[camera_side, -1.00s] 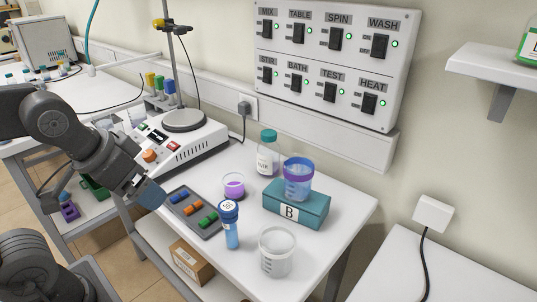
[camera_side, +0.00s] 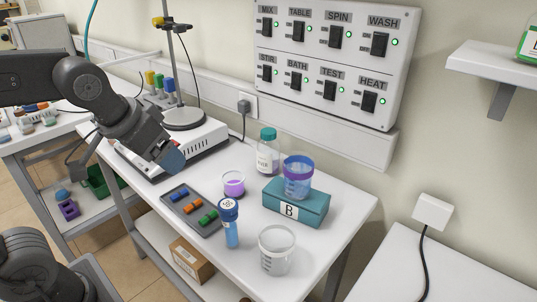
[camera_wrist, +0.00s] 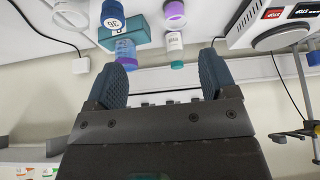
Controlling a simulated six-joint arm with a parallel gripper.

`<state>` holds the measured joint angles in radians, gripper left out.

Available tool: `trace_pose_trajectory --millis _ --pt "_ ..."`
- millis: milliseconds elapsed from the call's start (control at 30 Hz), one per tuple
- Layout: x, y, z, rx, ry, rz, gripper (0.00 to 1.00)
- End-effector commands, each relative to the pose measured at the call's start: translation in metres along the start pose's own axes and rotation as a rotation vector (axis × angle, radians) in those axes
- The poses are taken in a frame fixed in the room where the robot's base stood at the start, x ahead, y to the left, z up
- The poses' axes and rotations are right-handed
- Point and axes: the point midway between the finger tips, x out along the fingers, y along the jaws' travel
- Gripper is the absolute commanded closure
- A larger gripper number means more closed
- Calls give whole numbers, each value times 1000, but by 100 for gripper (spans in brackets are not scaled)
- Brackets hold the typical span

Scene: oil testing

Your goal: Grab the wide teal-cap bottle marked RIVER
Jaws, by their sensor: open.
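The teal-cap bottle (camera_side: 267,160) stands upright at the back of the white table, its label partly legible as "VER". In the wrist view it appears upside down (camera_wrist: 174,42), cap downward in the picture, between the two finger pads. My gripper (camera_side: 172,158) hangs over the left side of the table, left of the bottle and well apart from it. In the wrist view my gripper (camera_wrist: 169,58) has its fingers wide apart, with nothing held.
A teal box marked B (camera_side: 297,208) with a blue cup (camera_side: 298,180) on it stands right of the bottle. A purple-liquid beaker (camera_side: 234,187), a blue-capped tube (camera_side: 231,225), a clear beaker (camera_side: 276,252) and a tray (camera_side: 187,202) stand in front. A hotplate stand (camera_side: 184,120) is behind-left.

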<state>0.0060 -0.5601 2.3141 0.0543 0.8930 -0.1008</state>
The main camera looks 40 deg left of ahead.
Motion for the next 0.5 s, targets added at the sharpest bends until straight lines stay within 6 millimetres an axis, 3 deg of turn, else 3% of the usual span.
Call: trace_pose_trajectory --millis 100,300,500 --pt "12 0 -56 -54 1 -34 21" --pt "48 0 -142 -148 23 -90 21" --pt "98 2 -206 -230 50 -135 21"
